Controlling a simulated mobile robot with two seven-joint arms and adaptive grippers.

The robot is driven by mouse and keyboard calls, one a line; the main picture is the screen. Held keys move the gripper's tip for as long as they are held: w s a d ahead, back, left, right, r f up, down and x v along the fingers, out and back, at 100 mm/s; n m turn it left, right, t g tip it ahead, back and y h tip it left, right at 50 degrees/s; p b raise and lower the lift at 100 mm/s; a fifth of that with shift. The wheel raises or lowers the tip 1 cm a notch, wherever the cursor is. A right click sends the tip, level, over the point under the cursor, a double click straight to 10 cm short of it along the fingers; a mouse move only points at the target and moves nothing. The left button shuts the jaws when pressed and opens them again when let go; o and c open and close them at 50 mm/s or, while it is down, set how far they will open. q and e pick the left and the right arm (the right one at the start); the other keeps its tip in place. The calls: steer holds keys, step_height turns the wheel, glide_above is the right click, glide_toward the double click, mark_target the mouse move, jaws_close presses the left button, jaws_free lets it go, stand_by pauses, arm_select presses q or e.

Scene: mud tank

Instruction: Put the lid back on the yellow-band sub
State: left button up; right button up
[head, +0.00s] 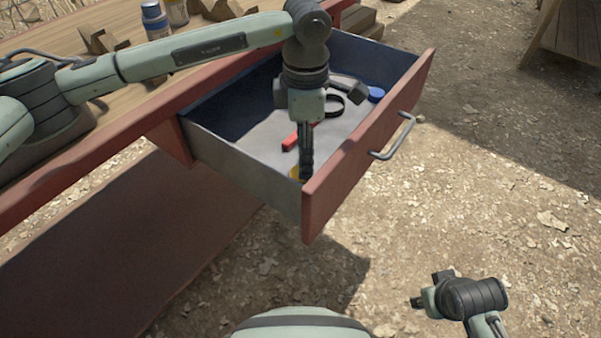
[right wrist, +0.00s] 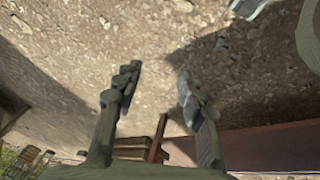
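My left gripper (head: 306,160) points down into the open drawer (head: 243,178), near its front left corner. Its fingers are seen edge-on, so I cannot tell whether they are open or shut. A small yellow thing (head: 296,172) shows beside its fingertips, partly hidden. A round blue lid-like thing (head: 376,94) lies at the drawer's far right. Two jars stand at the back of the bench: one blue and white (head: 155,20), one brownish (head: 177,12). I cannot make out a yellow band. My right gripper (head: 420,301) is low over the ground; the right wrist view shows its fingers (right wrist: 160,92) apart and empty.
The drawer also holds a red bar (head: 290,142), a black ring (head: 334,106) and a dark hammer-like tool (head: 349,91). The drawer front has a metal handle (head: 396,138). Wooden brackets (head: 103,40) stand on the bench (head: 60,40).

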arm_select(q)
steer(key=shift+a+f, duration=0.1)
steer(key=shift+f, duration=0.15)
steer(key=f, duration=0.4)
steer(key=shift+w+a+f+p, duration=0.1)
steer(key=shift+a+f+p, duration=0.15)
steer(key=shift+f+p, duration=0.1)
arm_select(e)
steer(key=shift+x, duration=0.8)
steer(key=shift+s+a, duration=0.1)
arm_select(q)
steer(key=shift+c, duration=1.1)
steer(key=c, duration=0.6)
arm_select(e)
steer(key=shift+a, duration=0.15)
